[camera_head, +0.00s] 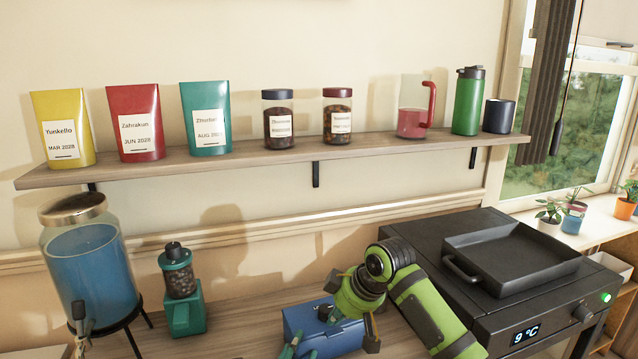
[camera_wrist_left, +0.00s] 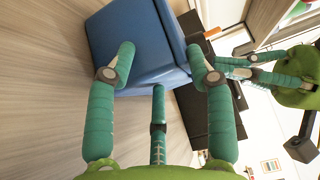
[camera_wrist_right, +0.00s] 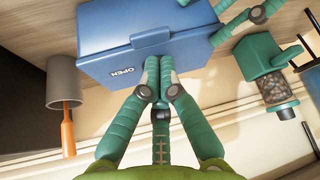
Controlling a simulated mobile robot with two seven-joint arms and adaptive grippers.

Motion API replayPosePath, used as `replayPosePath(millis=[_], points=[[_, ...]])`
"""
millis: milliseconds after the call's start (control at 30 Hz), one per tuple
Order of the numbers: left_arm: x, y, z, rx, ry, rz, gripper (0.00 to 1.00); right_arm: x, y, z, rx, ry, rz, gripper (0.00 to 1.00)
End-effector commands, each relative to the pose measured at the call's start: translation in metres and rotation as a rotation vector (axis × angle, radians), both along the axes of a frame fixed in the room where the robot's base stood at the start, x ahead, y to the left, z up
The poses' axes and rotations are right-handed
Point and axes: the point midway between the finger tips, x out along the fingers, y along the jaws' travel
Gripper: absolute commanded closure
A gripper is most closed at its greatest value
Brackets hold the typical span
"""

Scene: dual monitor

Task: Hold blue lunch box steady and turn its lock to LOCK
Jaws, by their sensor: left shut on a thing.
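The blue lunch box (camera_head: 322,328) sits on the counter in the head view. My left gripper (camera_head: 292,350) is shut on it, and in the left wrist view its fingers (camera_wrist_left: 165,62) lie on either side of one end of the box (camera_wrist_left: 135,40). In the right wrist view the box (camera_wrist_right: 105,40) bears the word OPEN on its edge beside a small blue lock tab (camera_wrist_right: 150,37). My right gripper (camera_wrist_right: 158,66) has its fingertips together right by this tab. Whether they touch the tab cannot be told. The right gripper (camera_head: 330,312) partly hides the box in the head view.
A teal grinder (camera_head: 182,305) and a blue drink dispenser (camera_head: 90,265) stand to the left. A black oven (camera_head: 480,290) with a pan (camera_head: 510,258) stands to the right. A grey cup (camera_wrist_right: 64,82) with an orange-handled tool is near the box. A shelf (camera_head: 250,157) runs above.

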Motion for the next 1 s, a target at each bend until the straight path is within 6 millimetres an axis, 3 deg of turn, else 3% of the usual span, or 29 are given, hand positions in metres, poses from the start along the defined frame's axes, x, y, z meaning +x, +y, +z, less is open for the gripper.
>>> replayPosePath(millis=[33, 1000], points=[[-0.0053, -0.0006, -0.0196, 0.009, 0.034, -0.003, 1.0, 0.0006, 0.0005, -0.0011, 0.0, 0.0, 0.0, 1.0], [-0.0053, -0.0006, -0.0197, 0.009, 0.034, -0.003, 1.0, 0.0106, 0.0048, -0.0009, 0.001, -0.001, 0.0, 1.0]])
